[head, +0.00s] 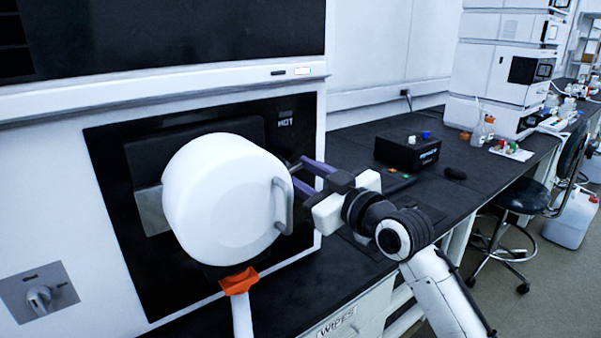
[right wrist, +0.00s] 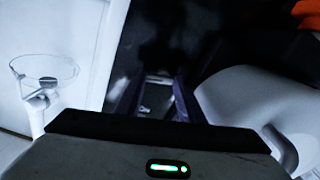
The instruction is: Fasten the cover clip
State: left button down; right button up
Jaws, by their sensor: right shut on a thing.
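A round white cover (head: 222,200) with a grey handle (head: 283,206) sits at the front of a black instrument panel (head: 130,260) marked HOT. My right gripper (head: 297,172) reaches in from the right, with its purple fingers just right of the cover, near the top of the handle. In the right wrist view, the fingers are shut on a small grey metal piece, apparently the cover clip (right wrist: 156,97). The clip is dark and mostly hidden between the fingers; I cannot tell whether it is latched. The cover (right wrist: 250,100) also shows there on the right. My left gripper is not in view.
An orange fitting (head: 238,281) on a white tube stands under the cover. A knob (head: 40,298) is at lower left. A black box (head: 405,152) sits on the dark bench, with bottles and instruments behind. Bare bench (head: 350,150) lies right of the instrument.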

pick_arm(q)
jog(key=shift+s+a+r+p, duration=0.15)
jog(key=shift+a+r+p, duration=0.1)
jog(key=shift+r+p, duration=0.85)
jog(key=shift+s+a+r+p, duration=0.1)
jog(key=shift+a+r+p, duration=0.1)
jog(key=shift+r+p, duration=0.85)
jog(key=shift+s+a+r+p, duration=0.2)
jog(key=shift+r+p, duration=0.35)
jog(key=shift+p, duration=1)
pick_arm(e)
jog(key=shift+s+a+r+n, duration=0.1)
jog(key=shift+a+n, duration=0.05)
jog(key=shift+n, duration=3.6)
jog(key=shift+s+a+r+n, duration=0.1)
jog(key=shift+n, duration=3.65)
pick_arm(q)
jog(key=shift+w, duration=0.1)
pick_arm(e)
jog(key=o, duration=1.1)
jog(key=shift+c, duration=0.2)
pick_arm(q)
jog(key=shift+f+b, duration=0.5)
pick_arm(e)
jog(key=v, duration=1)
jog(key=shift+s, duration=0.15)
